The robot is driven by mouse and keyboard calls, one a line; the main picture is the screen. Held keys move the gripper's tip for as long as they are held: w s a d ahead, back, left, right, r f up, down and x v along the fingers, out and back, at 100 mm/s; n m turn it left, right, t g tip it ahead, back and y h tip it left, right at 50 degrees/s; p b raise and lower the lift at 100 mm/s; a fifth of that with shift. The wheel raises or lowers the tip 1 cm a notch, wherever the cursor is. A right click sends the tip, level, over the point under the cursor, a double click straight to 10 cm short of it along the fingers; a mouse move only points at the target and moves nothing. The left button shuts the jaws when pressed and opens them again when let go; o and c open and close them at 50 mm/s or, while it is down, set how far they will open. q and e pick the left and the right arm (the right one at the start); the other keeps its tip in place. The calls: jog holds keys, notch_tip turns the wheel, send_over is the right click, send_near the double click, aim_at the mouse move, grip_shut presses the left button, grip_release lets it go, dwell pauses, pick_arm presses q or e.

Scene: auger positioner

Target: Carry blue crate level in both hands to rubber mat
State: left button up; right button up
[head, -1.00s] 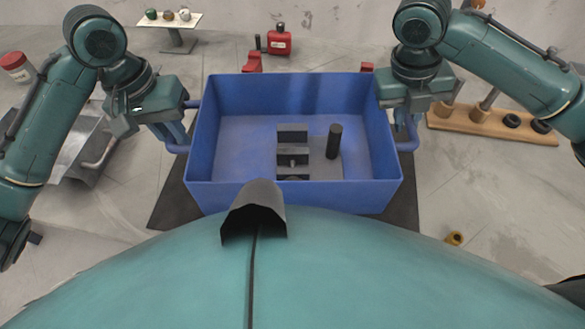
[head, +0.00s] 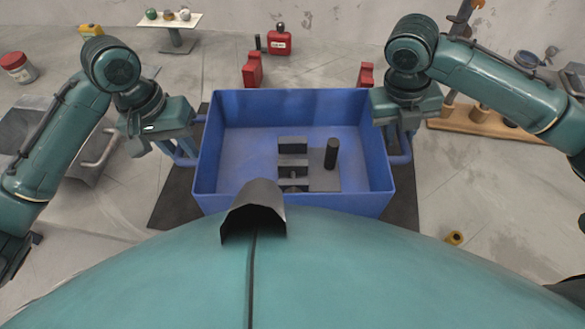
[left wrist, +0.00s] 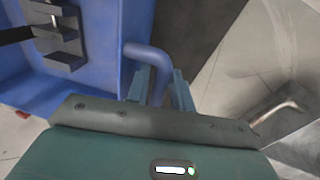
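The blue crate (head: 292,199) is in the middle of the head view, about level and over the dark rubber mat (head: 175,195). The mat shows on both sides of it; I cannot tell whether the crate touches it. My left gripper (head: 182,155) has its fingers on both sides of the crate's left handle. The left wrist view shows this handle (left wrist: 146,54) running between the fingers (left wrist: 161,85), close against them. My right gripper (head: 401,150) is around the right handle, its grip partly hidden. Inside the crate lie a dark stepped block (head: 292,146) and a dark upright cylinder (head: 332,153).
Red blocks (head: 253,70) stand behind the crate, with a red canister (head: 279,42) beyond. A small yellow part (head: 453,238) is on the floor at right.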

pick_arm(q)
jog(key=shift+o, duration=1.2)
pick_arm(e)
jog(key=shift+o, duration=1.2)
pick_arm(q)
jog(key=shift+r, duration=0.1)
notch_tip(320, 180, up, 12)
jog(key=a, duration=0.2)
pick_arm(e)
jog(key=v, duration=1.2)
pick_arm(q)
jog(key=shift+w+a, duration=0.1)
jog(key=shift+w, duration=0.05)
jog(key=shift+f, duration=0.2)
pick_arm(e)
jog(key=shift+s, duration=0.1)
